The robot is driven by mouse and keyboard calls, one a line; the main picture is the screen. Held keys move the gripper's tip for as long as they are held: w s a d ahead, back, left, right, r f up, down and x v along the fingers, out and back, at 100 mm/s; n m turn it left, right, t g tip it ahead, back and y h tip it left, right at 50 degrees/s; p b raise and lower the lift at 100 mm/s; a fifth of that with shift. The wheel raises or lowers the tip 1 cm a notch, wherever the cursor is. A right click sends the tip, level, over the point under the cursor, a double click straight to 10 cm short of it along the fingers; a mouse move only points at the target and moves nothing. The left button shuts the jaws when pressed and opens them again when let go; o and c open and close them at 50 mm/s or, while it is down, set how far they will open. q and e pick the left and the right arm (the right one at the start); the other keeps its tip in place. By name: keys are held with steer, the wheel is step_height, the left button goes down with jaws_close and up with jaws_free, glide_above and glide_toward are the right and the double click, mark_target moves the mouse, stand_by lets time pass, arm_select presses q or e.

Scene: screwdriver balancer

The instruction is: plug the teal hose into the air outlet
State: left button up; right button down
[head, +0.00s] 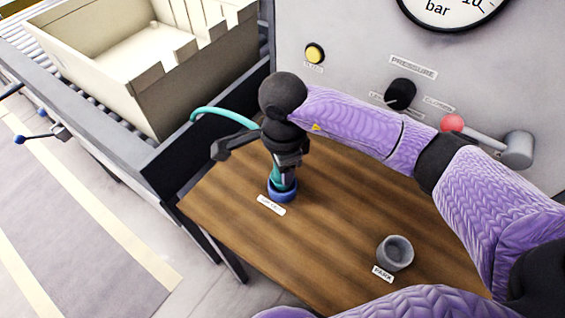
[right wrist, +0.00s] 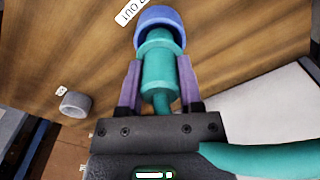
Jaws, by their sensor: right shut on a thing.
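My right gripper (head: 284,172) is shut on the teal hose's plug end and points down at the wooden bench. In the right wrist view the teal plug (right wrist: 157,70) sits between the two purple fingers (right wrist: 160,82). The plug's tip overlaps the mouth of the blue ring-shaped air outlet (right wrist: 160,14); how deep it sits, I cannot tell. In the head view the outlet (head: 283,194) is directly under the gripper, beside a white label. The teal hose (head: 215,112) loops out left behind the wrist. My left gripper is not in view.
A grey park cup (head: 396,252) stands on the bench (head: 335,215), front right. A grey panel (head: 330,60) with a gauge (head: 455,8), yellow button (head: 315,52), black knob (head: 400,93) and red-ended lever (head: 453,123) rises behind. A cream crate (head: 140,90) stands left on the conveyor.

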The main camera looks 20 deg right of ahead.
steer(key=shift+d+f+b, duration=0.25)
steer(key=shift+f+b, duration=0.5)
steer(key=shift+f, duration=0.35)
steer(key=shift+a+f, duration=0.2)
steer(key=shift+a, duration=0.15)
steer(key=shift+d+r, duration=0.1)
steer(key=c, duration=0.5)
jaws_free()
steer(key=shift+c, duration=0.2)
steer(key=o, duration=0.4)
steer(key=shift+r, duration=0.1)
steer(key=shift+c, duration=0.2)
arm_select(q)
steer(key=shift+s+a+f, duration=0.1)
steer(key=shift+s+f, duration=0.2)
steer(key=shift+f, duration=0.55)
